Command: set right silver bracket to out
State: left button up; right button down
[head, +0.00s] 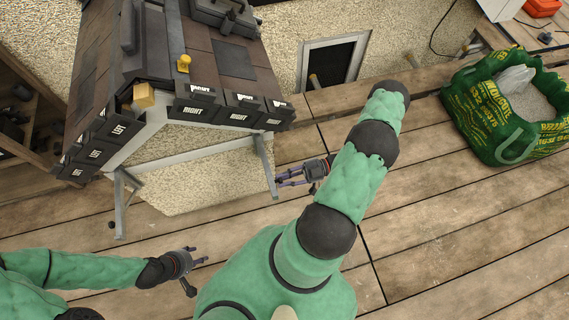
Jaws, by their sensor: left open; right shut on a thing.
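The right silver bracket (264,163) is a thin grey metal bar hanging below the right eave of the small tiled roof model (215,50). My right gripper (279,181) is at the lower end of this bracket, with its fingers shut on it. The exact contact is small and hard to make out. A matching left silver bracket (120,205) hangs under the left corner of the roof. My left gripper (205,257) is open and empty above the deck, in front of the model and apart from it.
Black tiles with white lettering (240,104) line the eaves. A green bag (505,110) stands at the right. A wooden shelf (25,120) is at the left. The plank deck (450,220) is clear at lower right.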

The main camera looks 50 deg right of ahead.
jog(key=shift+d+r, duration=0.25)
jog(key=c, duration=1.3)
grip_release()
jog(key=shift+o, duration=1.2)
jog(key=shift+f, duration=0.1)
jog(key=v, duration=1.2)
